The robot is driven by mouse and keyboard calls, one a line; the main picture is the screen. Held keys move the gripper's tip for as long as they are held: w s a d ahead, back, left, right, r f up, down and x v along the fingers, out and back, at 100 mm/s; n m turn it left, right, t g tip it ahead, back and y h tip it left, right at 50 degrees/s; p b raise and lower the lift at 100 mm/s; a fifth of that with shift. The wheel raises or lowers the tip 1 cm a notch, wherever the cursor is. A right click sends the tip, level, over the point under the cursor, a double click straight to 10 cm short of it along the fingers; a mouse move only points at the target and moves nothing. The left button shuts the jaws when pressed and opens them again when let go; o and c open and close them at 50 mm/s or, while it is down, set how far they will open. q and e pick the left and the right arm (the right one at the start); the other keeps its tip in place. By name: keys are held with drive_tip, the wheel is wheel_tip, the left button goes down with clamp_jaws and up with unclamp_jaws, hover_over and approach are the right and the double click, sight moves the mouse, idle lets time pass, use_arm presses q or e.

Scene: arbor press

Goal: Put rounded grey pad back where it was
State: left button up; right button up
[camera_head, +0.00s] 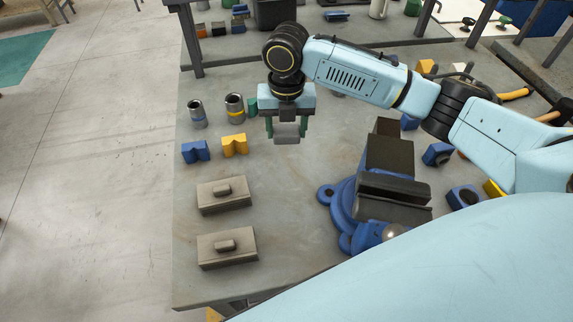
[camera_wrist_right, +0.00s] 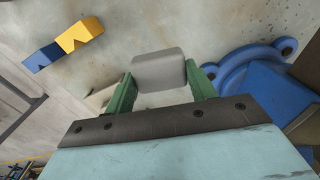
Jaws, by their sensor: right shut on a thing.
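The rounded grey pad (camera_head: 287,132) is held between the green fingers of my right gripper (camera_head: 286,128), above the workbench. In the right wrist view the pad (camera_wrist_right: 158,70) sits between the two fingertips of the gripper (camera_wrist_right: 160,88), its rounded top face showing. The gripper is behind the grey blocks and to the right of the yellow V-block in the head view. My left gripper is not in view.
On the workbench (camera_head: 285,210) stand two grey lidded blocks (camera_head: 224,195) (camera_head: 227,248), a blue V-block (camera_head: 196,151), a yellow V-block (camera_head: 234,145) and two metal cylinders (camera_head: 197,113) (camera_head: 234,106). A blue vise (camera_head: 345,205) stands right. The bench between is clear.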

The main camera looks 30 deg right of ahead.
sight(287, 166)
drive_tip(key=shift+f+n, duration=0.3)
drive_tip(key=shift+n, duration=0.5)
wheel_tip(287, 166, down, 10)
drive_tip(key=shift+d+r+b, duration=0.1)
drive_tip(key=shift+b, duration=0.3)
drive_tip(key=o, duration=0.9)
drive_tip(key=shift+f, duration=0.25)
wheel_tip(287, 166, up, 12)
drive_tip(key=shift+r+p, duration=0.2)
drive_tip(key=shift+p, duration=0.3)
drive_tip(key=shift+w, duration=0.1)
